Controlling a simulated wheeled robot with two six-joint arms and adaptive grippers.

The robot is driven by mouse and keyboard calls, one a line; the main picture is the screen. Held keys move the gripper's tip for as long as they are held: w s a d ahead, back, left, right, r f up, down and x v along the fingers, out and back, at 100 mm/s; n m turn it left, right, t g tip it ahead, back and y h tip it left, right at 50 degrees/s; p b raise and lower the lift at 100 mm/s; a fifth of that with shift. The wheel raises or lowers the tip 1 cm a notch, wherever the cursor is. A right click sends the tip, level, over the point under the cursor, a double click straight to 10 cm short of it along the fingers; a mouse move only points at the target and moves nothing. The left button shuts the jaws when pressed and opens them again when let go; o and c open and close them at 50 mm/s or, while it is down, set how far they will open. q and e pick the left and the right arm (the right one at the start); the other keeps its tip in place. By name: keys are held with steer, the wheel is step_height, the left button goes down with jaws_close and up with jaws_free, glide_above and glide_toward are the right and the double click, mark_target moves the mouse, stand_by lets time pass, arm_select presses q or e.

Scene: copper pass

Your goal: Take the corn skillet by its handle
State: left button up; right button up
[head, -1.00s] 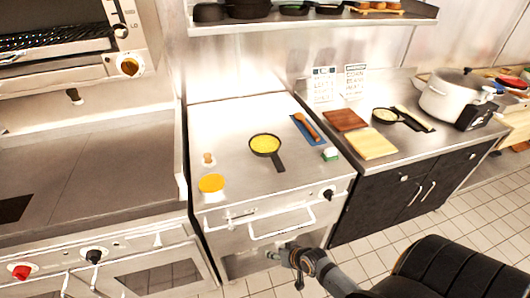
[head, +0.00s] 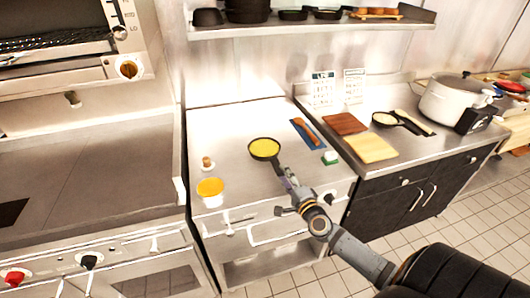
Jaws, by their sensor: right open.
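The corn skillet (head: 264,148) is a small black pan with yellow corn in it. It sits on the steel counter in the middle of the head view, and its handle points toward the front right. My right gripper (head: 284,174) is open at the handle's near end, with its arm coming in from the lower right. The gripper overlaps the end of the handle, so I cannot tell whether the fingers touch it or straddle it. My left gripper is not in view.
A yellow-topped tub (head: 210,191) and a small corked jar (head: 207,163) stand left of the skillet. The counter (head: 230,125) behind is clear.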

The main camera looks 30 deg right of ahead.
mark_target(276, 162)
steer(key=shift+w+d+f, duration=0.1)
steer(key=shift+w, duration=1.25)
steer(key=w, duration=0.4)
steer(key=shift+w+d, duration=0.1)
steer(key=shift+w, duration=0.1)
steer(key=shift+s, duration=0.15)
steer(key=shift+c, duration=1.1)
jaws_close()
